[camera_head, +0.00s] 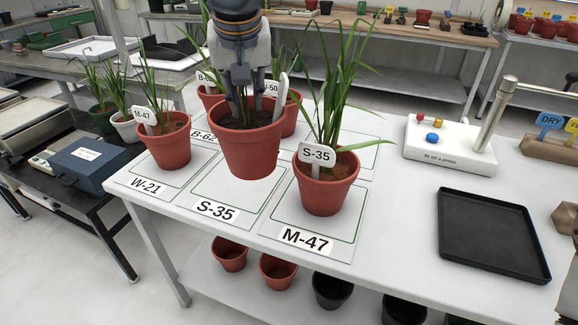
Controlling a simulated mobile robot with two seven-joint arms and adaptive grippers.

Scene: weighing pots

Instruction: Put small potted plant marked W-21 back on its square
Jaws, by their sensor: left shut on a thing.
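My left gripper (246,103) points down and is shut on a terracotta potted plant (252,152). It holds this pot upright, apparently above the square labelled S-35 (232,205). The held pot's white tag (281,98) is turned nearly edge-on, so its marking cannot be read. The square labelled W-21 (132,180) bears a pot tagged M-47 (166,148). The square labelled M-47 (284,222) bears a pot tagged S-35 (326,190). My right gripper is out of view.
Behind the held pot stand more pots, one tagged ending in 50 (292,118), near a square labelled B-62 (204,136). Table space lies between the M-47 square and the tray.

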